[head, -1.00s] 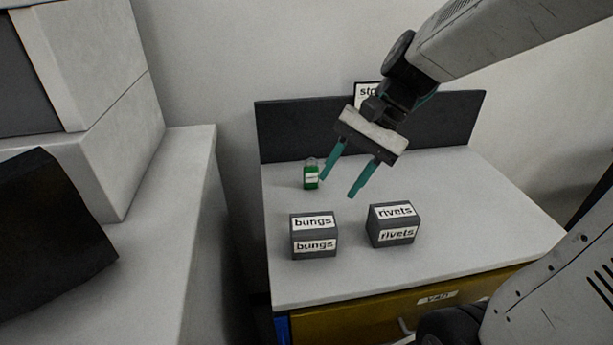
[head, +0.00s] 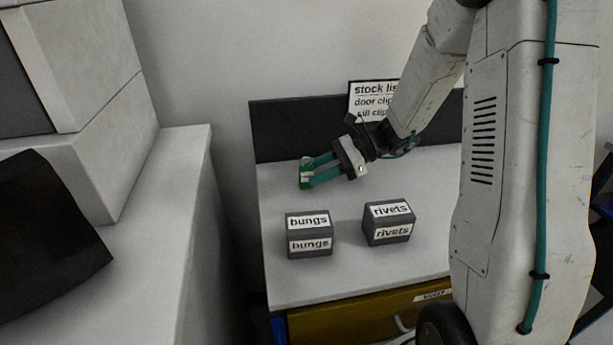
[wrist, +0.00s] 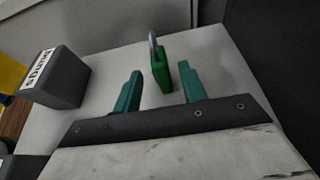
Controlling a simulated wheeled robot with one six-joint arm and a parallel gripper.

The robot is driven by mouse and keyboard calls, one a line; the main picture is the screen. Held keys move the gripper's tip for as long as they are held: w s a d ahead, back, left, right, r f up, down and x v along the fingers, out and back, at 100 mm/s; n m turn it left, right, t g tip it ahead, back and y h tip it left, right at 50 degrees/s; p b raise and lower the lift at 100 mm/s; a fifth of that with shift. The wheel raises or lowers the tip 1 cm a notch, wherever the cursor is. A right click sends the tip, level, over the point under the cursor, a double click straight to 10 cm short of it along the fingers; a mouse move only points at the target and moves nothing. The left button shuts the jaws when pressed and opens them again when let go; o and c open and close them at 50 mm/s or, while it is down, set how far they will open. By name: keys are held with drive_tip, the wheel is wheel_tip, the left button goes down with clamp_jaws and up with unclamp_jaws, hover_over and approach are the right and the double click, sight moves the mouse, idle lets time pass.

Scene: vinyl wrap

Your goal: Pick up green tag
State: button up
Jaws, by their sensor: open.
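The green tag (head: 304,181) stands upright on the grey worktop near its back left. In the wrist view the green tag (wrist: 161,72) is ahead of my gripper, roughly centred between the two teal fingers. My gripper (head: 309,173) is open and low over the worktop, with its fingertips at the tag in the head view. In the wrist view the fingertips (wrist: 160,74) lie either side of the tag, with gaps showing. Contact is not visible.
A grey box labelled bungs (head: 309,234) and one labelled rivets (head: 388,222) stand at the front of the worktop (head: 280,280). A dark back panel (head: 285,130) and a stock list sign (head: 373,100) stand behind. The bungs box (wrist: 55,78) is left in the wrist view.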

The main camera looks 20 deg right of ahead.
sight(298, 188)
drive_tip(key=x, duration=0.5)
drive_tip(key=shift+w, duration=0.15)
clamp_jaws()
drive_tip(key=shift+r, duration=0.1)
wheel_tip(298, 188, up, 10)
idle(0.3)
